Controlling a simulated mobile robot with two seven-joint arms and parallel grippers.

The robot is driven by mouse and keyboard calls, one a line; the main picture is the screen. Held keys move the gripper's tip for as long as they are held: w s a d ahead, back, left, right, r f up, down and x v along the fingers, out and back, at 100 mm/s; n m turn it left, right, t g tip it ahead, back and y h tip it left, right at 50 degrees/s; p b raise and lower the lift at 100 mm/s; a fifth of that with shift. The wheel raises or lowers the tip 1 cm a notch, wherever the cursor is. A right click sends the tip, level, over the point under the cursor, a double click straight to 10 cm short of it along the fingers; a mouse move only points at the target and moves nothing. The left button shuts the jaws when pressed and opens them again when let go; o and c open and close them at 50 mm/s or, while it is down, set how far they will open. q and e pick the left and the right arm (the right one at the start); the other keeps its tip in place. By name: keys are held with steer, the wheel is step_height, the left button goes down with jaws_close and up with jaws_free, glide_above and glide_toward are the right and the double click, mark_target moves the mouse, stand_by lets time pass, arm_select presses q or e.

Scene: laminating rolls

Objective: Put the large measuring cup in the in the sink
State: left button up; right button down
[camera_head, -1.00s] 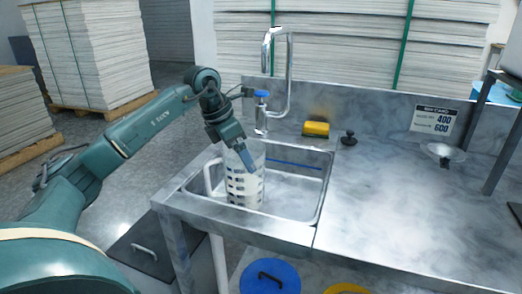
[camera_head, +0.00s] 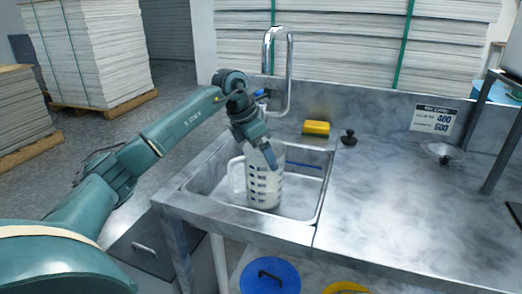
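The large measuring cup (camera_head: 264,188) is clear with dark markings and a white handle on its left side. It is upright inside the sink (camera_head: 303,205), with its lower part below the sink's front rim. My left gripper (camera_head: 272,160) is at the top of the cup, its fingers pointing down at the cup's rim and right side. One finger shows; the other is hidden, so I cannot tell whether it grips the cup wall. Whether the cup's base touches the sink floor is hard to see. My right gripper is not in view.
A tall faucet (camera_head: 289,75) rises behind the sink, close to my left wrist. A yellow sponge (camera_head: 316,128) and a black knob-like object (camera_head: 348,137) sit behind the sink's right side. The metal counter (camera_head: 400,200) to the right is mostly clear.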

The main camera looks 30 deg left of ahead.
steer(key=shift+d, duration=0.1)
arm_select(q)
steer(key=shift+f, duration=0.1)
steer(key=o, duration=1.6)
steer(key=shift+o, duration=0.2)
steer(key=s+a+r+b, duration=0.1)
steer(key=s+a+r, duration=0.2)
steer(key=s+a, duration=0.3)
steer(key=s, duration=0.5)
steer(key=shift+s+a, duration=0.15)
steer(key=shift+a, duration=0.25)
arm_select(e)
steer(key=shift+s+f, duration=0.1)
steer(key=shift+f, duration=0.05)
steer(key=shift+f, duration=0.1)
